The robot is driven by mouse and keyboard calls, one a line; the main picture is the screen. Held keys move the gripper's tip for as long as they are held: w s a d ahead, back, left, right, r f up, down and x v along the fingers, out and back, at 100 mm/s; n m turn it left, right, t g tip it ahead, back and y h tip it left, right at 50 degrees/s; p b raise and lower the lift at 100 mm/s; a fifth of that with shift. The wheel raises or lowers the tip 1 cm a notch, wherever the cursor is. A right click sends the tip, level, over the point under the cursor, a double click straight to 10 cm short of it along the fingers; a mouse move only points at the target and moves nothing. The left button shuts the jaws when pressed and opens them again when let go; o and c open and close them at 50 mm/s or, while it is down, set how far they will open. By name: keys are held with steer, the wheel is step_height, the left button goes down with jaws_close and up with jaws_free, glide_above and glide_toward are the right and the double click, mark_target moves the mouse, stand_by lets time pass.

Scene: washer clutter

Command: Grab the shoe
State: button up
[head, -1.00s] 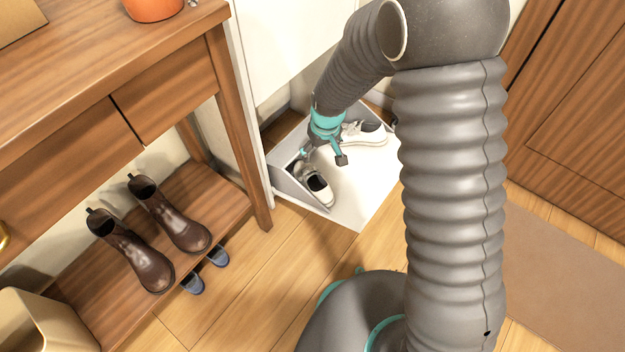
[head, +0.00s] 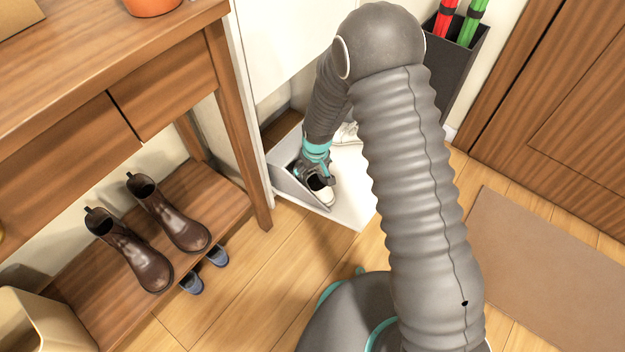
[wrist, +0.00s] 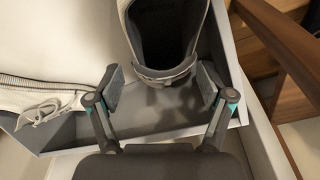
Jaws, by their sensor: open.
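A pair of white sneakers with dark insides is in a low grey-white tray-like compartment (head: 350,207). The nearer shoe (head: 322,190) is right under my gripper (head: 318,178), which partly hides it in the head view. In the wrist view this shoe (wrist: 165,30) has its heel end between my open fingers (wrist: 160,92), one on each side. I cannot tell whether the fingers touch it. The other shoe (head: 346,134) is mostly hidden behind my arm in the head view, and its laced part (wrist: 30,105) shows at left in the wrist view.
Brown boots (head: 135,250) stand on the low shelf of a wooden table (head: 225,130) at left, blue slippers (head: 217,255) beneath. A dark stand (head: 455,75) with umbrellas is behind. The compartment's grey wall (head: 298,188) rises close beside the nearer shoe. A brown mat (head: 540,270) lies at right.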

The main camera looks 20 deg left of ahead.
mark_target(311, 171)
steer(key=shift+w+a+f, duration=0.15)
steer(key=shift+a+f, duration=0.05)
steer(key=shift+f, duration=0.8)
steer(key=shift+w+a+f, duration=0.1)
steer(key=shift+a+f, duration=0.05)
steer(key=shift+f, duration=0.8)
steer(key=shift+c, duration=0.3)
steer(key=c, duration=1.1)
